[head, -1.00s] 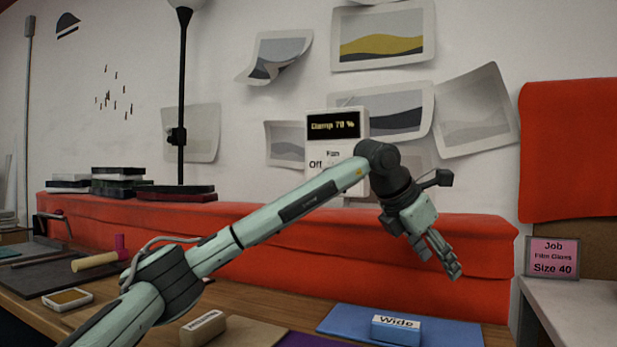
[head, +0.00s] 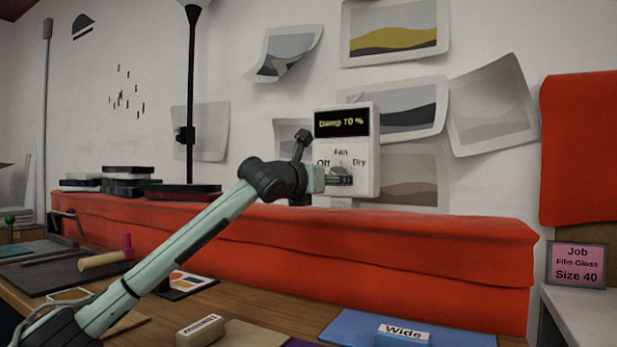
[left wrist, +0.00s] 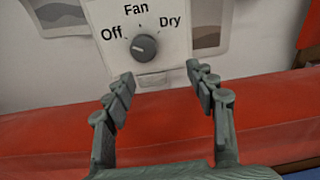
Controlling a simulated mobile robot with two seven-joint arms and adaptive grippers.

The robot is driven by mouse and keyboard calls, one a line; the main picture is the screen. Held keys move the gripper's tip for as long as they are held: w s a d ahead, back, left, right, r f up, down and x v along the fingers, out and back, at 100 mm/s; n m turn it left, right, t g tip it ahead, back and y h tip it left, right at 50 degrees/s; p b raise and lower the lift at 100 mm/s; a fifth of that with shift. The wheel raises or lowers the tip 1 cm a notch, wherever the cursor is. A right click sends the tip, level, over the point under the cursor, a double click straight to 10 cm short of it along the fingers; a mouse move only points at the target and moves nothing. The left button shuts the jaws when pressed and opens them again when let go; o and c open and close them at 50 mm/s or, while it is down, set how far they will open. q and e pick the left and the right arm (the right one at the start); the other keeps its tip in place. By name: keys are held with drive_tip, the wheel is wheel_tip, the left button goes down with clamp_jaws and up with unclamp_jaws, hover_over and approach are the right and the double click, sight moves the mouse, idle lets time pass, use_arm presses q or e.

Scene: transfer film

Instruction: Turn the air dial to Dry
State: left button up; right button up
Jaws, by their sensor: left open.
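The air dial (left wrist: 145,46) is a round dark grey knob on a white wall unit (head: 364,155), which also shows in the left wrist view (left wrist: 110,18). "Off" is printed to its left, "Fan" above and "Dry" to its right. I cannot tell for sure which way its pointer faces. The unit's black display (head: 341,122) reads "Damp 70 %". My left gripper (left wrist: 161,78) is open and empty, its fingers spread below and apart from the dial. In the head view the left gripper (head: 341,178) covers the dial. My right gripper is out of view.
A red padded ledge (head: 400,255) runs below the unit. A black lamp stand (head: 191,100) and stacked dark boxes (head: 127,182) stand left. Curled prints (head: 400,108) hang around the unit. A "Wide" block (head: 403,333) lies on a blue mat. A job sign (head: 577,265) stands right.

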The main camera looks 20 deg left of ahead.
use_arm(q)
drive_tip(key=shift+n+t, duration=0.3)
drive_tip(key=w, duration=0.2)
drive_tip(key=w+r+p, duration=0.1)
drive_tip(key=w, duration=0.1)
drive_tip(key=w+p, duration=0.1)
drive_tip(key=w, duration=0.1)
drive_tip(key=shift+w+a+r, duration=0.25)
drive_tip(key=shift+w+a, duration=0.1)
drive_tip(key=shift+a, duration=0.05)
drive_tip(key=shift+w+d+f+p, duration=0.15)
drive_tip(key=shift+w+p, duration=0.15)
drive_tip(key=shift+w, duration=0.4)
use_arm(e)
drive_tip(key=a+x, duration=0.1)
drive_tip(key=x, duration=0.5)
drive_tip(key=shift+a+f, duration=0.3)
use_arm(q)
drive_tip(key=c, duration=1.2)
drive_tip(key=shift+o, duration=0.2)
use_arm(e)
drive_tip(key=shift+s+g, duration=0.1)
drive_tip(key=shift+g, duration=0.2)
